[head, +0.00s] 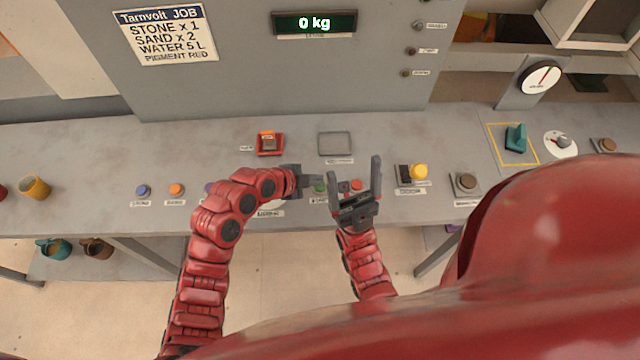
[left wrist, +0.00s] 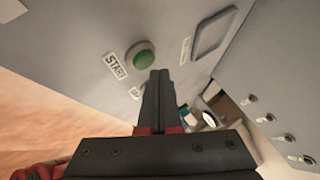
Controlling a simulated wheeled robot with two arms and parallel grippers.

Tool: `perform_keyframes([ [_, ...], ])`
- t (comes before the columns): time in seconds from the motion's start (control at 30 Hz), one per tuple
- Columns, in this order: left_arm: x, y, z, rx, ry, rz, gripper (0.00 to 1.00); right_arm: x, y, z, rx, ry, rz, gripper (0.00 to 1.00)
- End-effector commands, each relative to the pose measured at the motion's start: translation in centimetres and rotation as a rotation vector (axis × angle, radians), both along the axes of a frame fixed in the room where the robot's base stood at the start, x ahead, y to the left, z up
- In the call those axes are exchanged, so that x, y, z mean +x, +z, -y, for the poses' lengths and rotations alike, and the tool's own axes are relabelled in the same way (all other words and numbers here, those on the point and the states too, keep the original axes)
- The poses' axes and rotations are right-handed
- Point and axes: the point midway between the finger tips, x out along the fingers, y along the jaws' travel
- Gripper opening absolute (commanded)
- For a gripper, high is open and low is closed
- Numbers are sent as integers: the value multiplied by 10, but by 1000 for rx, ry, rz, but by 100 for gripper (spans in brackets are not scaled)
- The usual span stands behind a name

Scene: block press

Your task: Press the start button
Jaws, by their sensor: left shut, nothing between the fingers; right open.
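The start button is a round green button (left wrist: 141,56) on the grey surface in the left wrist view, with a START label (left wrist: 115,66) beside it. In the head view the green button (head: 319,188) is partly hidden by my left gripper. My left gripper (head: 318,180) is shut and empty. In the left wrist view the shut fingers (left wrist: 160,74) end just below and right of the button; I cannot tell whether they touch it. My right gripper (head: 355,178) is open and empty, right of the left one, fingers pointing toward the panel.
A red button (head: 357,185) shows between my right gripper's fingers. A yellow button (head: 419,171) is further right. Blue (head: 143,190) and orange (head: 176,190) buttons are at left. The display (head: 314,23) reads 0 kg.

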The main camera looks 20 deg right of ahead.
Motion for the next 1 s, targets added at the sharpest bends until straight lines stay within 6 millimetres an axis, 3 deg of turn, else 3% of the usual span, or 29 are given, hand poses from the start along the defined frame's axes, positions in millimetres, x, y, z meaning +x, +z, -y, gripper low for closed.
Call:
perform_keyframes([
  [0.73,0,0,0,0,0,0,0,0,0,0,0,0,0,81],
  [1.0,0,-6,0,-2,1,1,0,0,-11,0,0,0,0,81],
])
